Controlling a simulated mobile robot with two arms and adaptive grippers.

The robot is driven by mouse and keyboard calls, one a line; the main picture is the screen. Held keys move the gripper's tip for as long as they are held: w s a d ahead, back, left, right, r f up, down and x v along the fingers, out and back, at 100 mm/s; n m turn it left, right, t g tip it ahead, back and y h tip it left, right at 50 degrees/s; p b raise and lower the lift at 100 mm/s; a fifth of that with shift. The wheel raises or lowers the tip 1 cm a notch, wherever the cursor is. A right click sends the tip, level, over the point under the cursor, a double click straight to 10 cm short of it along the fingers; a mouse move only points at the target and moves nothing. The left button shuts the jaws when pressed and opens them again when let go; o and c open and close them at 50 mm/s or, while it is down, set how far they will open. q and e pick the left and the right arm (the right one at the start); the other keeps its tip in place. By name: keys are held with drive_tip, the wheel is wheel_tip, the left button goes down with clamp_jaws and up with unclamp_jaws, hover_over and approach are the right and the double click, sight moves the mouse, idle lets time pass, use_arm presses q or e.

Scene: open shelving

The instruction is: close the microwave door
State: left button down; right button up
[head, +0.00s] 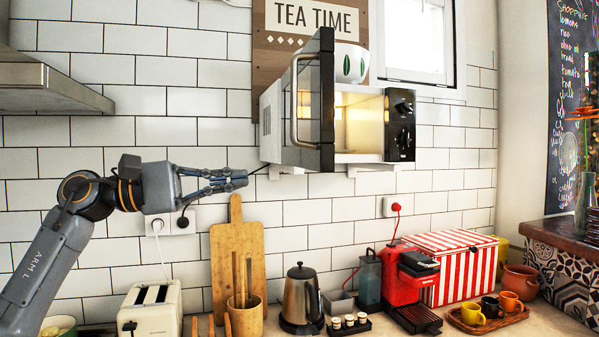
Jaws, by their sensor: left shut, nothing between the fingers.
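The microwave (360,120) is mounted on the tiled wall above the counter, with its lit inside showing. Its dark glass door (325,95) is open, hinged on the left side and swung out toward me. The door's curved metal handle (294,100) is on the door's left edge as seen here. Two black knobs (402,125) are on the right panel. My left gripper (243,179) is shut and empty. It points right, below and left of the door, apart from it. My right gripper is not in view.
A white bowl with green leaves (351,63) sits on top of the microwave. Below are a cutting board (236,260), toaster (150,308), kettle (301,298), red coffee machine (405,280) and striped box (455,268). A range hood (45,85) juts out at upper left.

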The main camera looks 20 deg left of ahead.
use_arm(q)
drive_tip(key=s+a+r+m+y, duration=0.1)
drive_tip(key=s+a, duration=0.1)
drive_tip(key=p, duration=0.5)
approach(317, 171)
drive_tip(key=shift+m, duration=0.3)
drive_tip(key=x, duration=0.6)
drive_tip(key=shift+w+d+r, duration=0.1)
drive_tip(key=shift+w+d, duration=0.05)
drive_tip(key=shift+d, duration=0.05)
drive_tip(key=shift+w+d, duration=0.15)
drive_tip(key=shift+d, duration=0.1)
drive_tip(key=shift+w+d+y, duration=0.1)
drive_tip(key=shift+y, duration=0.2)
